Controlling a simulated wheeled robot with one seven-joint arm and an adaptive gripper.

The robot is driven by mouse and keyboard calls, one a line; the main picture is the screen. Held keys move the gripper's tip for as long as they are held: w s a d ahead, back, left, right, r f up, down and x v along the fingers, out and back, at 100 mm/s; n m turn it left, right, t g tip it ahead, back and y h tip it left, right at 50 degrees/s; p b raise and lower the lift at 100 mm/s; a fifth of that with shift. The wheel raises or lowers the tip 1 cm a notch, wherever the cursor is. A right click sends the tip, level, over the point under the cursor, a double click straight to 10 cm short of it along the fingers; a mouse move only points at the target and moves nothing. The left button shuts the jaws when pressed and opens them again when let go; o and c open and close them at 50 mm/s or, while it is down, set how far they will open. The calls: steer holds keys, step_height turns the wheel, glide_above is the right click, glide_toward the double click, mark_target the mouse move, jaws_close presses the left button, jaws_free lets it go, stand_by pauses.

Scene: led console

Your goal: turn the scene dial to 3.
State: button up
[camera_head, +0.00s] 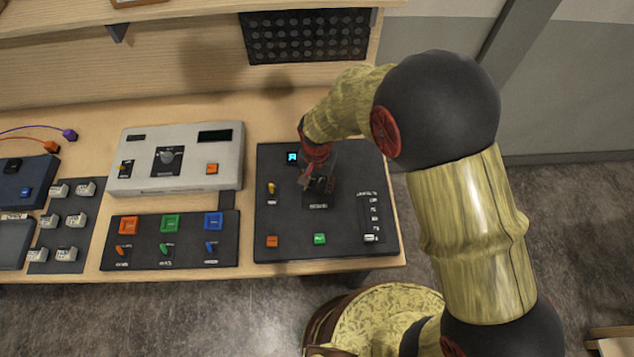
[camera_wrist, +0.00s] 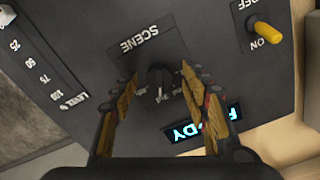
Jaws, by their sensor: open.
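The scene dial (camera_wrist: 158,80) is a small black knob beside the upside-down SCENE label (camera_wrist: 146,38) in the wrist view. It sits on the dark console panel (camera_head: 280,215), which lies at the table's right end in the head view. My gripper (camera_wrist: 154,82) is open, with one finger on each side of the dial. I cannot tell whether the fingers touch it. In the head view my gripper (camera_head: 318,183) is over the panel and hides the dial. The dial's numbers and pointer are too unclear to read.
On the same panel are a lit display (camera_head: 292,158), a yellow toggle (camera_head: 271,188), an orange button (camera_head: 272,241), a green button (camera_head: 320,239) and a level slider (camera_head: 371,238). Left of it stand a grey box (camera_head: 140,160) with another dial and a three-colour button panel (camera_head: 185,258).

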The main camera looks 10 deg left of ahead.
mark_target(318, 186)
step_height(318, 186, up, 12)
stand_by(0.6)
steer(key=shift+n, duration=0.3)
steer(key=s+d+r+t+b, duration=0.2)
steer(key=s+d+r+b, duration=0.1)
steer(key=d, duration=0.6)
steer(key=s+d+r+n+t+b, duration=0.1)
steer(key=s+d+r+b, duration=0.3)
steer(key=d, duration=0.5)
steer(key=s+d+r+t+b, duration=0.2)
steer(key=s+d+r+b, duration=0.2)
steer(key=s+d, duration=0.3)
steer(key=shift+d+n+t, duration=0.3)
steer(key=shift+d+n, duration=0.1)
steer(key=shift+d, duration=0.7)
